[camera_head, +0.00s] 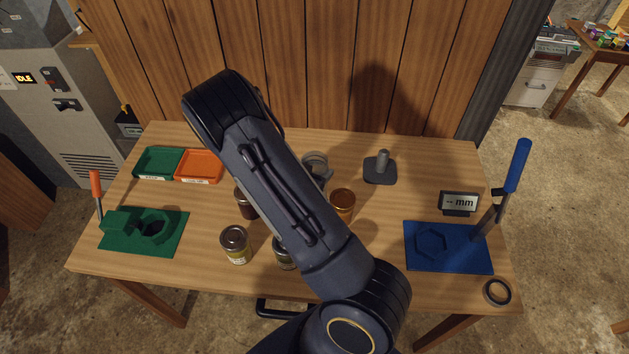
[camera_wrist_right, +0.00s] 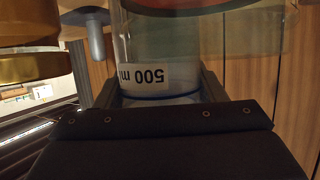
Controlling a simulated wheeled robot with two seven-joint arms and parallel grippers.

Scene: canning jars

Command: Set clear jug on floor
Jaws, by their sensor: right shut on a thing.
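The clear jug (camera_wrist_right: 200,45) fills the middle of the right wrist view, with a white label reading 500 ml upside down. My right gripper (camera_wrist_right: 157,90) is shut on it, one dark finger on each side. In the head view a greyish, see-through thing that looks like the jug (camera_head: 316,160) shows at the back middle of the table, partly behind my right arm. That arm hides the right gripper there. Whether the jug touches the table is hidden. My left gripper is not in view.
An amber jar (camera_head: 342,203) and a grey post stand (camera_head: 380,168) are close by. Other jars include one at the front (camera_head: 235,245). The green fixture (camera_head: 170,243) is left, the blue fixture (camera_head: 455,262) right. Bare floor (camera_head: 560,200) lies right of the table.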

